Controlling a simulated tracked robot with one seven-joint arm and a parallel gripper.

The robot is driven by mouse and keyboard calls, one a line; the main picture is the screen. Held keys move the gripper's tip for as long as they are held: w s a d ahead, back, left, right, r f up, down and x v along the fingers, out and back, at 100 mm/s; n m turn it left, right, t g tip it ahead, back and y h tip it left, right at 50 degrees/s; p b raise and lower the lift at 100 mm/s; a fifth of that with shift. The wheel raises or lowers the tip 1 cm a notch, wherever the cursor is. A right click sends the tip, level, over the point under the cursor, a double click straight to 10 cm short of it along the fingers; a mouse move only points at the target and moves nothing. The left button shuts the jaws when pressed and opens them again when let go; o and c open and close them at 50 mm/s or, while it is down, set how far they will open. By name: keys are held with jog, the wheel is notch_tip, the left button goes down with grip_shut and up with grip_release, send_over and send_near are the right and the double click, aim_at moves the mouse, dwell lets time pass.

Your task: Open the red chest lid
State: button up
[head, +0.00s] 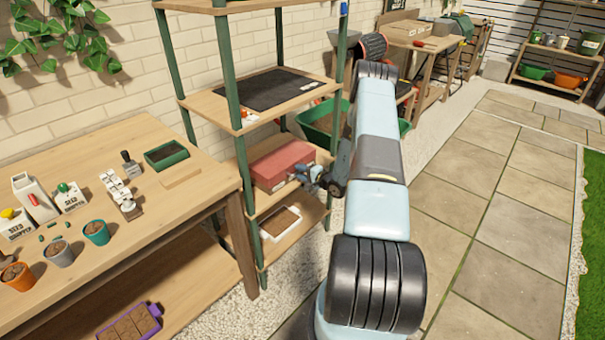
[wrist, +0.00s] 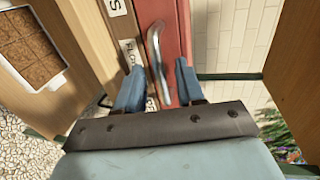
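The red chest (head: 283,163) sits on a middle shelf of the rack, and its lid looks closed. In the wrist view its red face (wrist: 179,30) runs down the upper middle, with a curved metal handle (wrist: 155,45) on it. My gripper (head: 306,174) is at the chest's front right side. In the wrist view my gripper (wrist: 160,80) is open, with one blue finger on each side of the handle. Gaps show between the handle and the fingers. The handle's lower end lies between the fingers. In the head view the handle cannot be made out beside my gripper.
The wooden rack (head: 232,78) has green posts beside the chest and a shelf with a dark mat (head: 265,88) above it. A white tray (head: 281,222) lies on the shelf below. A potting table (head: 105,185) stands left. Paving (head: 480,205) is clear on the right.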

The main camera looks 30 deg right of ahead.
jog(key=shift+c, duration=0.5)
grip_shut()
jog(key=shift+d, duration=0.1)
jog(key=shift+d+r, duration=0.15)
jog(key=shift+r, duration=0.1)
